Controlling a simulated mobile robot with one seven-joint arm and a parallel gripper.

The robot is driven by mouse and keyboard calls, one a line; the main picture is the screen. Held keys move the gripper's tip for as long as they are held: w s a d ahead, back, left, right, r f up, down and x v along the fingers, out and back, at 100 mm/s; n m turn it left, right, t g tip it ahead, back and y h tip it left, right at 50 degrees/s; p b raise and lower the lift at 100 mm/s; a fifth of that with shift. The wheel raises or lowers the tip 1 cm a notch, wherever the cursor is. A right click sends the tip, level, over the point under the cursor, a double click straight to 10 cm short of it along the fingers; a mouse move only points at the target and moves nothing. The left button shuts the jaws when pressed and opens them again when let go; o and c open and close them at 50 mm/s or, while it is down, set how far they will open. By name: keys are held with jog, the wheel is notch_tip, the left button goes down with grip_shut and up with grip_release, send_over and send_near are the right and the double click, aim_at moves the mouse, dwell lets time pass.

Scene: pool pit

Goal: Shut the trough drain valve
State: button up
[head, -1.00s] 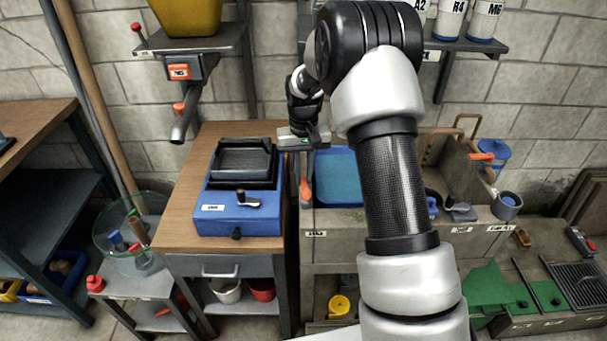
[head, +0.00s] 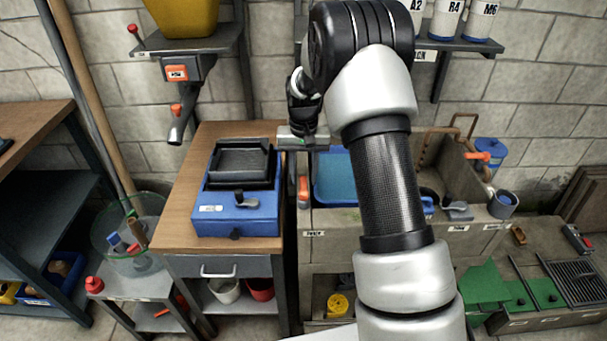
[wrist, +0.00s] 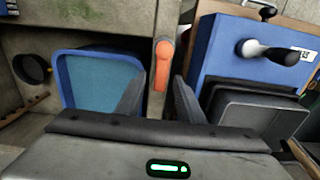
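The concrete trough (head: 340,228) stands right of the wooden bench, with a blue-rimmed basin (head: 322,193) in it. An orange lever handle (head: 304,187) stands at its left end; the wrist view shows this handle (wrist: 163,65) running lengthwise between the basin and the bench. A second orange handle (head: 478,156) is at the trough's right rear. I cannot tell from labels which one is the drain valve. My gripper (head: 302,140) is behind and above the left handle. In the wrist view my gripper (wrist: 160,98) is open, its fingers apart, the handle beyond the gap, not gripped.
A blue box (head: 240,215) with a black tray and a black-knobbed lever sits on the bench (head: 180,215), close beside the handle. A hopper valve (head: 178,110) hangs at upper left. A shelf with white containers (head: 447,18) is behind my arm.

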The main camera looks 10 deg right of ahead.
aim_at(304, 181)
notch_tip(304, 181, up, 18)
jog(key=p, duration=0.2)
jog(key=shift+f, duration=0.25)
jog(key=shift+r, duration=0.1)
jog(key=s+r+n+t+p, duration=0.1)
jog(key=s+r+t+p, duration=0.4)
jog(key=s+r, duration=1.2)
jog(key=s+r+p, duration=0.1)
jog(key=s+p, duration=0.2)
jog(key=s, duration=0.4)
jog(key=s+a+r+n+p, duration=0.1)
jog(key=s+r+p, duration=0.1)
jog(key=s, duration=0.5)
jog(key=shift+s+t+p, duration=0.25)
jog(key=shift+t+p, duration=0.05)
jog(key=shift+p, duration=0.4)
